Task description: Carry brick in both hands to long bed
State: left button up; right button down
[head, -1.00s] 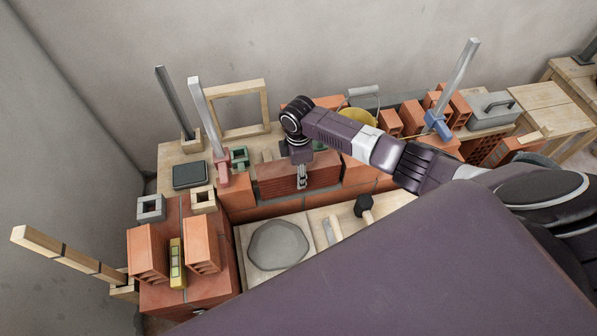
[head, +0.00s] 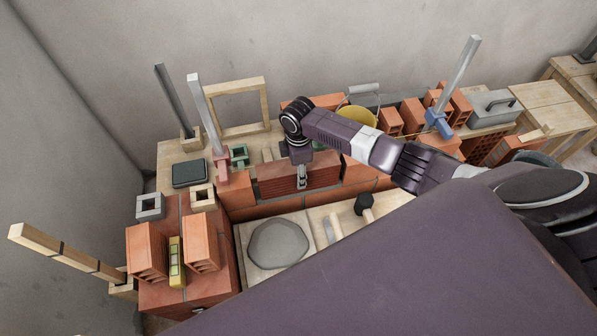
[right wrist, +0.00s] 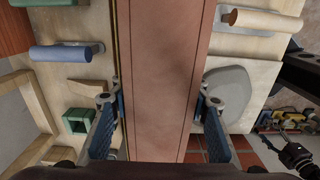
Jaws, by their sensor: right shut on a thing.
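A long red brick (head: 328,174) hangs level in my right gripper (head: 302,180), which comes down on it from above in the head view. In the right wrist view the brick (right wrist: 160,50) runs up the middle between the two blue-grey fingers of the gripper (right wrist: 158,101). The brick is over or just behind the long run of red brickwork (head: 285,206); I cannot tell whether it touches. I cannot pick out a separate bed on that run. My left gripper is not in view.
A grey mortar slab (head: 278,244) lies on a pale board in front. Upright hollow bricks (head: 202,243) and a yellow level (head: 176,262) stand at left. Metal posts (head: 208,115), a wooden frame (head: 263,100) and a yellow bucket (head: 358,114) stand behind.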

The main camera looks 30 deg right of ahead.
jog(key=shift+w, duration=0.15)
jog(key=c, duration=1.1)
grip_release()
jog(key=shift+o, duration=0.4)
jog(key=shift+s+f, duration=0.15)
jog(key=shift+s, duration=0.15)
notch_tip(320, 180, up, 12)
jog(key=shift+w+r, duration=0.15)
jog(key=shift+r, duration=0.05)
